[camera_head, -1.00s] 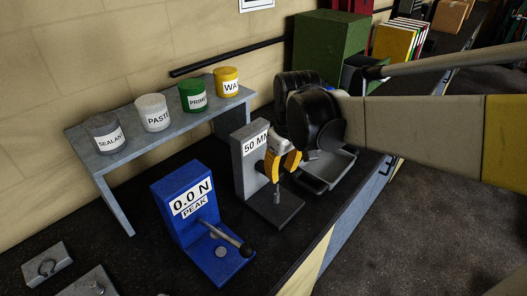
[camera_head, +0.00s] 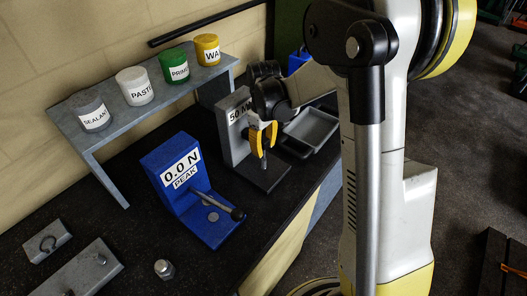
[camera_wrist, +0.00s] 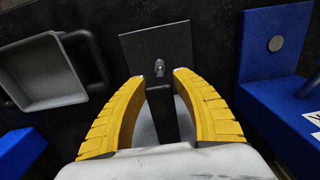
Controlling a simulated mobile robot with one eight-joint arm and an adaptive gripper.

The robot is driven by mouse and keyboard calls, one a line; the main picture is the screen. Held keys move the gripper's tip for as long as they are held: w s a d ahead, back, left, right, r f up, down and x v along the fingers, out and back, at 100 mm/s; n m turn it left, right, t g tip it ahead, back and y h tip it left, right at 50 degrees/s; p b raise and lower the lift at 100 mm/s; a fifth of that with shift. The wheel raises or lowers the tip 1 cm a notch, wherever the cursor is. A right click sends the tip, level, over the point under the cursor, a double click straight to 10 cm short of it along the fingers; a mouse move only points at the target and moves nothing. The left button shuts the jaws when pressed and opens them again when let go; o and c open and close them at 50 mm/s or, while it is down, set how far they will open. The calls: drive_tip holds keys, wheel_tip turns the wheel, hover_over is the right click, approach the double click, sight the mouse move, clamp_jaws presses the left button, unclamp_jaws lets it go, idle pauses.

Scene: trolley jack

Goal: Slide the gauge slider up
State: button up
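The grey height gauge (camera_head: 231,136) with a partly hidden "50 MM" label stands on a dark flat base (camera_head: 265,181) on the black bench. My gripper (camera_head: 263,150) is at the front of its upright, its yellow fingers pointing down. In the wrist view, my gripper (camera_wrist: 160,78) has one finger on each side of the dark gauge slider (camera_wrist: 166,110), with the tips close against its sides. A small metal pin (camera_wrist: 159,68) shows just past the tips, above the base. The fingers hide part of the slider.
A blue force gauge (camera_head: 178,180) reading "0.0 N PEAK" stands to the left, its lever (camera_head: 215,202) sticking forward. A grey tray (camera_head: 318,130) lies close on the right. A shelf (camera_head: 72,124) with several labelled pots stands behind.

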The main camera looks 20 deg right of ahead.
drive_tip(key=shift+f, duration=0.85)
clamp_jaws()
drive_tip(key=shift+w+r+p, duration=0.1)
drive_tip(key=shift+r+p, duration=0.55)
drive_tip(key=shift+r, duration=0.95)
unclamp_jaws()
wheel_tip(320, 180, up, 12)
